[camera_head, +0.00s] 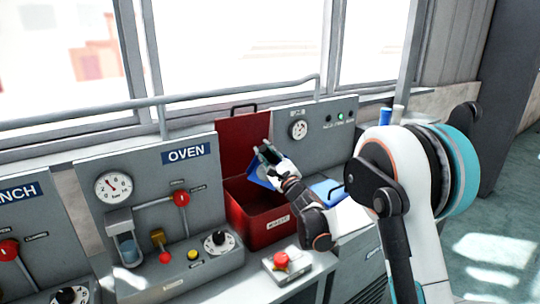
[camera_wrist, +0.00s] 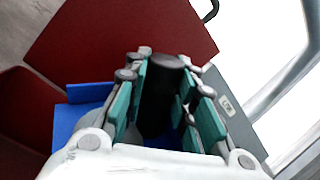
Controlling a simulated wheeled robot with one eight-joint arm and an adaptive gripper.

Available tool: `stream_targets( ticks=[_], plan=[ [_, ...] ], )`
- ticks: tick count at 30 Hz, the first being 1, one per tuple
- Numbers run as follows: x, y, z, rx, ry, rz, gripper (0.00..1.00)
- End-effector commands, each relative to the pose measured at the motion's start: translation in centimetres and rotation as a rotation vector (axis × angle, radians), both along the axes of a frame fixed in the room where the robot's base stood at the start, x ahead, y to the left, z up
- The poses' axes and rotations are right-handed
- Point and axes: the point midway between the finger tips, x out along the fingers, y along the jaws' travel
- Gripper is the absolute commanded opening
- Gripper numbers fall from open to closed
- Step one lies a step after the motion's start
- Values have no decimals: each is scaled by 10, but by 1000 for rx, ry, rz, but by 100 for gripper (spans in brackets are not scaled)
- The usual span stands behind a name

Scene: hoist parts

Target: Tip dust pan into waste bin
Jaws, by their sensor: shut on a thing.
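The waste bin (camera_head: 268,236) is a red box on the counter with its red lid (camera_head: 240,138) standing open behind it. My gripper (camera_head: 265,152) is over the bin's right rear part, in front of the lid. It is shut on the black handle (camera_wrist: 165,75) of the blue dust pan (camera_head: 258,174), between its teal pads. The pan looks tilted, hanging below and left of my gripper over the bin's opening. In the wrist view part of the blue pan (camera_wrist: 85,112) shows beneath the fingers, with the red lid (camera_wrist: 120,30) behind. My fingers hide much of the pan; any dust is not visible.
The oven panel (camera_head: 165,195) with a gauge and red-knobbed lever stands left of the bin. A grey panel (camera_head: 325,140) with a dial stands behind right. A blue object (camera_head: 325,189) lies right of the bin. A red knob on a box (camera_head: 281,260) sits in front.

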Motion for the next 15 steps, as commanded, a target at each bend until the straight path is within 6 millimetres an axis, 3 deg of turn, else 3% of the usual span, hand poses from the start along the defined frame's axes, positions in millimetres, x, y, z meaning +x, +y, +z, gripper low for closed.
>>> stream_targets(
  ticks=[15],
  plan=[
    [-27, 21, -3, -195, -258, 1, 0]
  ],
)
